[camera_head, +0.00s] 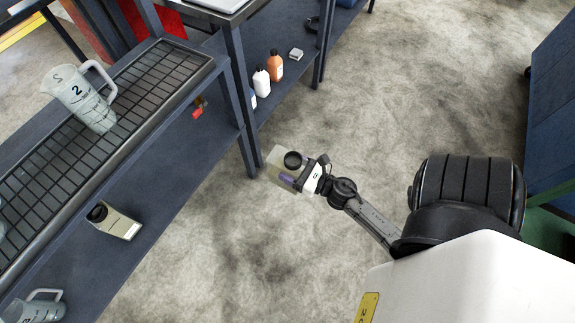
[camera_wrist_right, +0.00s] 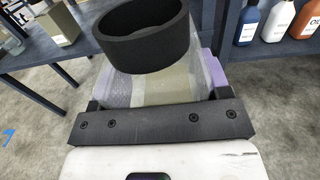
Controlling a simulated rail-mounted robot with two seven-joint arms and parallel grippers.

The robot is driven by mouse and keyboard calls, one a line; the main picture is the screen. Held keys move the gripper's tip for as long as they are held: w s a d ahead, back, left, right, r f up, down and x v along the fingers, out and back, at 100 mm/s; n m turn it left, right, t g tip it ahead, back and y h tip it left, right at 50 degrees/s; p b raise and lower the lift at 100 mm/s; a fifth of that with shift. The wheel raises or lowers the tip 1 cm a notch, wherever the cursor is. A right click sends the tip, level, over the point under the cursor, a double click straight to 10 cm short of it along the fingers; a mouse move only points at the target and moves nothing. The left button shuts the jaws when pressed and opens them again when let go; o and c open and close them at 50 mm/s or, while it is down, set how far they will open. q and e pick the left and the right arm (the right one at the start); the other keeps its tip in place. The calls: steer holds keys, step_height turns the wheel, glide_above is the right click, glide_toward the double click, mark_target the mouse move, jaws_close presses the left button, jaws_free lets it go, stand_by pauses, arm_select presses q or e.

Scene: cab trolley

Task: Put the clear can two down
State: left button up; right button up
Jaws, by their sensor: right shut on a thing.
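My right gripper (camera_head: 294,180) is shut on a clear, boxy can (camera_head: 277,160) with a round black cap. It holds the can in the air over the floor, right of the shelf unit. In the right wrist view the can's clear body (camera_wrist_right: 165,88) sits between the purple-edged fingers, and its black cap (camera_wrist_right: 146,35) covers part of it. I cannot read a number on it. A similar can with a black cap (camera_head: 122,222) is on the lower shelf at the left. My left gripper is not in view.
A clear jug marked 2 (camera_head: 85,100) stands on the grated upper shelf (camera_head: 150,85). Another jug (camera_head: 35,310) is on the lower shelf (camera_head: 165,185). White (camera_head: 261,82) and orange (camera_head: 275,66) bottles stand on the rear shelf. Blue furniture (camera_head: 553,105) is at the right. The floor between is open.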

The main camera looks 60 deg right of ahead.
steer(key=shift+s, duration=0.25)
stand_by(0.4)
steer(key=shift+r, duration=0.1)
